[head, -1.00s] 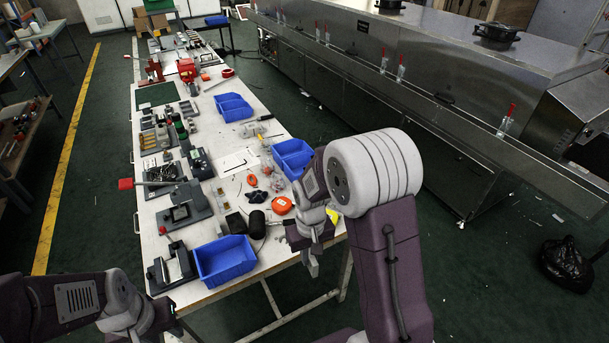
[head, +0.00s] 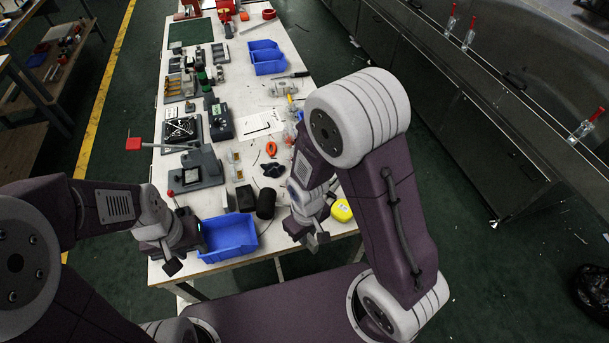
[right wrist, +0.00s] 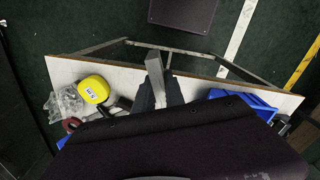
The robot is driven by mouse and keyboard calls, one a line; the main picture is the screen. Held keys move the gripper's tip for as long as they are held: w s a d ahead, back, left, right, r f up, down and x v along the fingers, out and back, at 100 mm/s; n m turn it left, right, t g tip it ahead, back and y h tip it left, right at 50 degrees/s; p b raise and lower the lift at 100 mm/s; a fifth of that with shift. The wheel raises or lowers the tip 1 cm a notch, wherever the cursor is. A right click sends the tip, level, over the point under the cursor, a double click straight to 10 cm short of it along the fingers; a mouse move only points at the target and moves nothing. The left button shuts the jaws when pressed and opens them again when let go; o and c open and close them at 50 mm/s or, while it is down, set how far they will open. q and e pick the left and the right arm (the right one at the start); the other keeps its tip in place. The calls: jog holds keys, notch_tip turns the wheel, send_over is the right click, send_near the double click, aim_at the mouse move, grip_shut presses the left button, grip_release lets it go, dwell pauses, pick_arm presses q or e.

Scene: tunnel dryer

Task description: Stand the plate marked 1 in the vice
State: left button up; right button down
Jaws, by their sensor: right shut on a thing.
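My right gripper (head: 306,230) is over the table's near right edge and is shut on a grey flat piece. This piece (right wrist: 155,70) shows nearly edge-on in the right wrist view, sticking out past the fingers; no number can be read on it, so I cannot tell if it is the plate marked 1. My left gripper (head: 174,254) hangs over the near left corner of the table, beside the blue bin; its finger opening is unclear. The dark-and-silver device at that corner, possibly the vice, is now hidden behind my left gripper.
A blue bin (head: 228,237) stands at the table's near edge, between my grippers. A yellow tape measure (head: 341,210) lies right of my right gripper. A grey device (head: 197,172) and a red-knobbed lever (head: 134,144) are on the left. Another blue bin (head: 267,58) is farther back.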

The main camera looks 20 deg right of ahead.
jog(key=w+d+f, duration=0.1)
jog(key=w+f, duration=0.1)
jog(key=w, duration=0.1)
jog(key=w+d+f, duration=0.2)
jog(key=w, duration=0.1)
jog(key=w+d+f, duration=0.2)
jog(key=w, duration=0.2)
jog(key=shift+d+f+p, duration=0.1)
jog(key=shift+f+p, duration=0.25)
notch_tip(320, 180, down, 3)
jog(key=shift+f, duration=0.55)
jog(key=shift+f, duration=0.15)
jog(key=c, duration=1.4)
grip_release()
